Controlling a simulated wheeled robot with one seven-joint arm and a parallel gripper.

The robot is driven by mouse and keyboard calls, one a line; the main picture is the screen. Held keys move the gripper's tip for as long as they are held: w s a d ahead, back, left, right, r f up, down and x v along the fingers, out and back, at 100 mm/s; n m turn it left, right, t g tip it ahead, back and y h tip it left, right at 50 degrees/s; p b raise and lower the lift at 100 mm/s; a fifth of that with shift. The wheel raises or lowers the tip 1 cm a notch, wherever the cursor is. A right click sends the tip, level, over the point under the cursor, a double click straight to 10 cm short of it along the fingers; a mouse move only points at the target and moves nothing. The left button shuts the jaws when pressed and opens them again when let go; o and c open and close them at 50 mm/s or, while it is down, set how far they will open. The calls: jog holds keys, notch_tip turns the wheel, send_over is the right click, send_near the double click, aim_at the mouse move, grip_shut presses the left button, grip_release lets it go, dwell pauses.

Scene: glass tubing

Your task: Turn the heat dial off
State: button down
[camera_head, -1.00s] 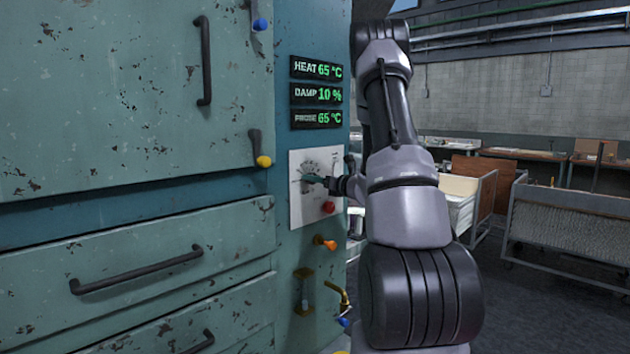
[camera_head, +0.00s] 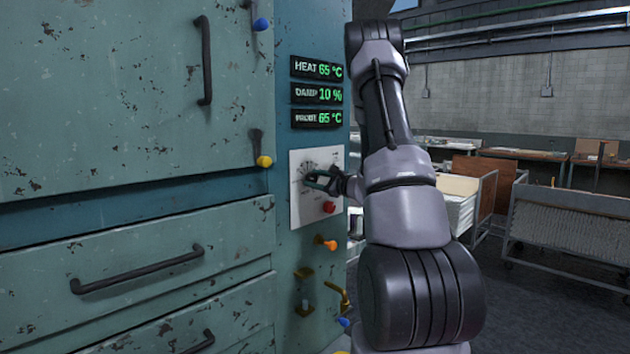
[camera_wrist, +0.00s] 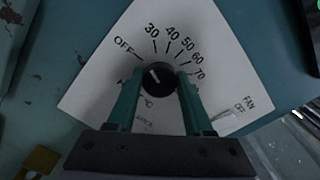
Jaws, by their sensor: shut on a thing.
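The heat dial (camera_wrist: 158,79) is a round black knob on a white plate (camera_wrist: 100,95) marked OFF, 30, 40, 50, 60 and 70. A short white line on the knob points up and left, roughly toward the gap between OFF and 30. My gripper (camera_wrist: 161,84) is shut on the dial, one green finger on each side. In the head view, my gripper (camera_head: 318,181) is at the dial plate (camera_head: 299,212), and its fingers hide most of the knob. The heat display (camera_head: 317,69) reads 65 °C.
A red button (camera_head: 329,207) sits just below the dial, and an orange knob (camera_head: 325,243) is lower. The wrist view shows a FAN switch (camera_wrist: 226,117) beside the right finger. Damp (camera_head: 316,94) and probe (camera_head: 317,118) displays read 10 % and 65 °C.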

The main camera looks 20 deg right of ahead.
jog(key=shift+f+n, duration=0.1)
jog(key=shift+n, duration=1.8)
jog(key=shift+c, duration=1.4)
grip_release()
jog(key=v, duration=1)
jog(key=shift+s, duration=0.4)
jog(key=shift+d, duration=0.15)
